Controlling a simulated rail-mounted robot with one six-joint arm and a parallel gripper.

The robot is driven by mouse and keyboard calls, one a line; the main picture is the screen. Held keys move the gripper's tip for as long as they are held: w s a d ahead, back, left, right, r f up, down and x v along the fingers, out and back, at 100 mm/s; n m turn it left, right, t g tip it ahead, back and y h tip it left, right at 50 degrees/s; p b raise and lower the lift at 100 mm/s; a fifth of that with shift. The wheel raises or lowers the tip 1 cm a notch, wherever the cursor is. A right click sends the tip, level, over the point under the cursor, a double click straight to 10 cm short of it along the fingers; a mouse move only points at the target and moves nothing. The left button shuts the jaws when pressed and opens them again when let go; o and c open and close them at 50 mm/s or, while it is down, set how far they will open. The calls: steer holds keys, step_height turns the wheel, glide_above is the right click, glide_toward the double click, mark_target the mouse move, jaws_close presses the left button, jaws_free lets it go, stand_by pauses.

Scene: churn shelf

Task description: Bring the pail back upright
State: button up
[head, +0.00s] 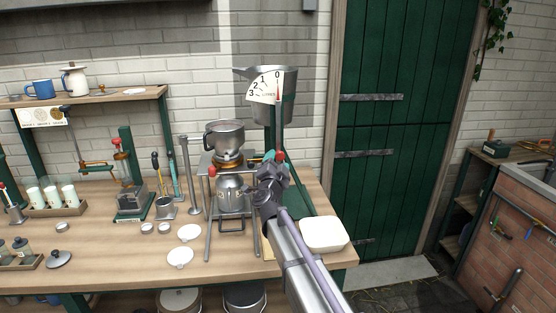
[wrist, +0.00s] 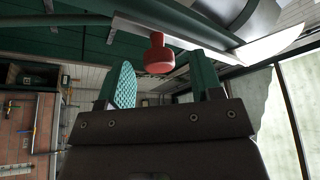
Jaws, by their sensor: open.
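The pail (head: 257,78) is a grey metal vessel with a spout on its left, held up on a green post. Its rim looks about level in the head view. A white dial (head: 264,88) marked 0 to 3 sits in front of it, with a red pointer near 0. My gripper (head: 272,160) is below the pail, beside a red knob (head: 281,156). In the wrist view, the red knob (wrist: 159,55) lies just beyond and between the open fingers (wrist: 163,85). Whether a finger touches it cannot be told. The pail's grey underside (wrist: 245,12) shows at the top right.
A metal pot (head: 224,138) stands on a stand left of my gripper. A white tray (head: 324,234) lies at the bench's right end. Two white discs (head: 180,256) lie on the bench front. A green door (head: 400,120) is behind on the right.

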steer(key=b+v, duration=0.1)
steer(key=v, duration=0.6)
steer(key=shift+s, duration=0.3)
steer(key=shift+a, duration=0.1)
